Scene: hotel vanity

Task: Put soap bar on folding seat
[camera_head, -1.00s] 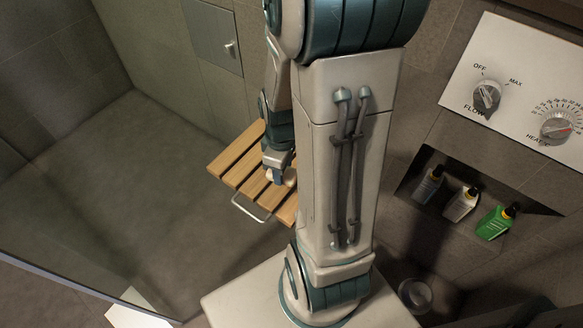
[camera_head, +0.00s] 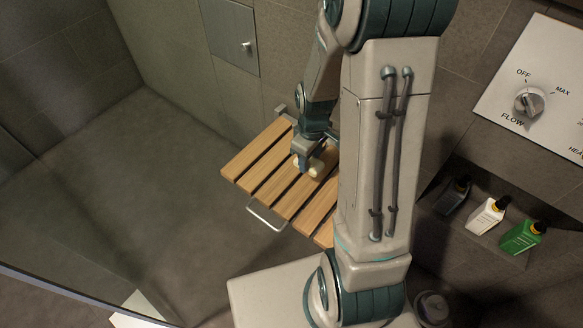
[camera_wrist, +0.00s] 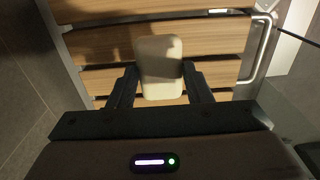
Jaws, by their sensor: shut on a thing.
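The folding seat (camera_head: 268,168) has wooden slats and a metal handle and is folded down from the shower wall; its slats also fill the wrist view (camera_wrist: 215,36). The cream soap bar (camera_wrist: 160,66) is between the fingers of my gripper (camera_wrist: 158,84), which is shut on it. In the head view the soap bar (camera_head: 316,167) shows at the tip of my gripper (camera_head: 308,160), over the slats. I cannot tell whether the soap touches the seat. My arm hides the seat's right part.
A wall niche (camera_head: 445,222) at the right holds a dark bottle (camera_head: 452,195), a white bottle (camera_head: 486,215) and a green bottle (camera_head: 522,237). A control panel (camera_head: 540,85) is above it. The floor (camera_head: 130,190) left of the seat is clear.

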